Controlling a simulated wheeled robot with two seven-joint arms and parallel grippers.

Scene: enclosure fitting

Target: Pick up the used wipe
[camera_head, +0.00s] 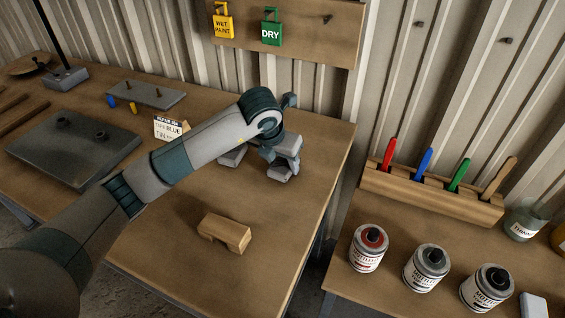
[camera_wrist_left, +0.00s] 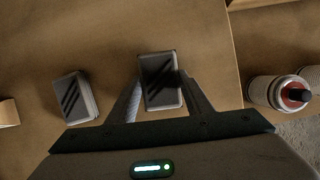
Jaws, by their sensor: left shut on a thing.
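A grey pad with dark streaks on its top, which looks like a used wipe (camera_wrist_left: 160,72), sits between the fingers of my left gripper (camera_wrist_left: 163,92) in the left wrist view. My left gripper is shut on it. In the head view the left gripper (camera_head: 284,168) is low over the far right part of the wooden bench; whether the wipe still touches the bench is hard to tell. A second similar streaked pad (camera_wrist_left: 77,97) lies to the left in the wrist view. It shows partly hidden behind my arm in the head view (camera_head: 231,157).
A wooden block (camera_head: 224,232) lies near the bench front. A small lettered card (camera_head: 170,128) stands behind my arm. Metal plates lie at left. Beyond a gap, the right bench holds several paint cans (camera_head: 369,248) and a brush rack (camera_head: 430,204).

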